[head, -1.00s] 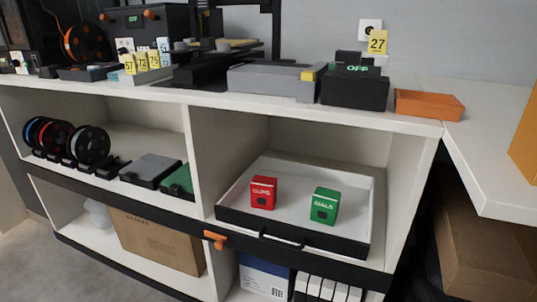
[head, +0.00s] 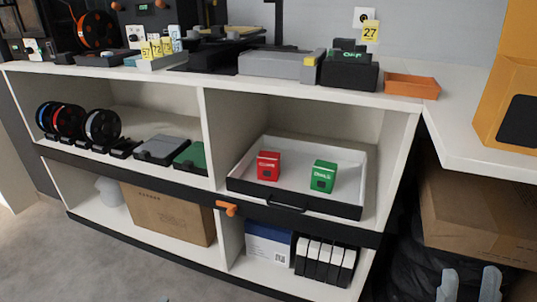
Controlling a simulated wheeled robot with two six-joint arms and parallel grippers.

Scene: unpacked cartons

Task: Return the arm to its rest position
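My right gripper (head: 468,284) shows at the bottom right edge of the head view. Its two grey fingertips point up and stand apart, with nothing seen between them. It is in front of the dark area below the right counter, away from the shelf's contents. The rest of my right arm is out of the picture. My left gripper cannot be made out in the view.
A shelf unit holds a white-lined tray (head: 245,173) with a red box (head: 268,166) and a green box (head: 323,177). An orange tray (head: 411,86) sits on the counter. A brown carton (head: 465,215) stands beneath the right counter. Floor at lower left is clear.

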